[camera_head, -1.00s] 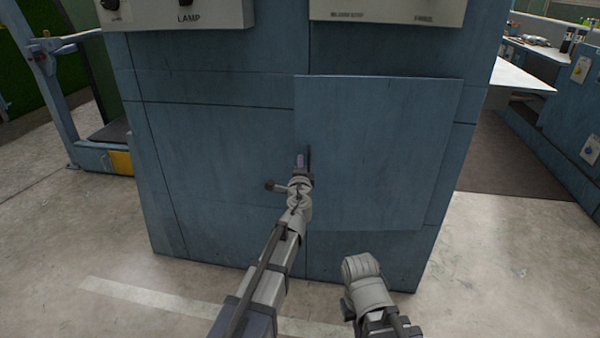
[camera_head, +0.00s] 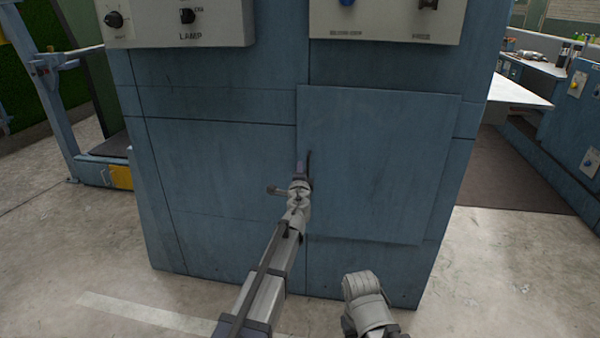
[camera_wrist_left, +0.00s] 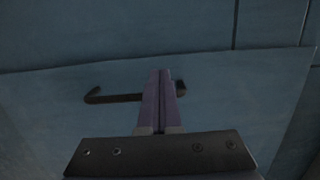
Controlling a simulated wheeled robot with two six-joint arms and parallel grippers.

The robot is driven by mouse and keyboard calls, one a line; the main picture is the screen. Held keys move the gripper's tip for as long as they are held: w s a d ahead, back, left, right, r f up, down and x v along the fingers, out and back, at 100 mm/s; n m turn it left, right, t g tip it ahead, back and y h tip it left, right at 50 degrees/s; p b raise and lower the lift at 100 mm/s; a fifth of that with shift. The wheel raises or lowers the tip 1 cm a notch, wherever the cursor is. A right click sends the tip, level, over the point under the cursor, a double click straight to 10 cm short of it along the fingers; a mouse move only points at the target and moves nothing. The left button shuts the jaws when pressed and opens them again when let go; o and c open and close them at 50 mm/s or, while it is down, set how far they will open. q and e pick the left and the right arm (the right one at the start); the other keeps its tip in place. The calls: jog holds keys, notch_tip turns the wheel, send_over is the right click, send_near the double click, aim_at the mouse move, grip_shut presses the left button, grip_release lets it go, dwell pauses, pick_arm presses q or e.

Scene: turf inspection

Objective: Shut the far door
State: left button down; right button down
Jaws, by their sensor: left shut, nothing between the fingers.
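The door (camera_head: 385,165) is a flat blue panel on the front of the blue cabinet. It looks nearly flush with the front; I cannot tell if a small gap remains. Its dark bar handle (camera_head: 309,160) is near the left edge. My left gripper (camera_head: 301,168) is shut and empty, with its purple fingers at the handle.
A lamp switch box (camera_head: 180,22) and another control box (camera_head: 388,18) are on the cabinet (camera_head: 215,165) above the door. A blue frame (camera_head: 62,110) stands at the left, and a white-topped bench (camera_head: 515,92) at the right. Bare floor lies in front.

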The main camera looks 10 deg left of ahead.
pick_arm(q)
jog(key=s, duration=1.4)
jog(key=s+a+f+n+g+y, duration=0.35)
jog(key=s+f+n+g, duration=0.2)
jog(key=f+n, duration=0.2)
jog(key=s+d+f+n+g+h, duration=0.2)
jog(key=s+d+f+g, duration=0.25)
jog(key=s, duration=0.35)
jog(key=s+d+f+n+g+h, duration=0.1)
jog(key=s+d+f+g, duration=0.3)
jog(key=s, duration=0.4)
jog(key=s+d+f+n+g+h, duration=0.2)
jog(key=s+d+f+g, duration=0.15)
jog(key=s+f, duration=0.35)
notch_tip(320, 180, up, 35)
jog(key=s+d+p, duration=0.1)
jog(key=s+p, duration=0.1)
jog(key=p, duration=3.1)
jog(key=shift+d+f+p, duration=0.15)
jog(key=shift+d+p, duration=0.05)
jog(key=shift+p, duration=0.1)
jog(key=shift+g, duration=0.25)
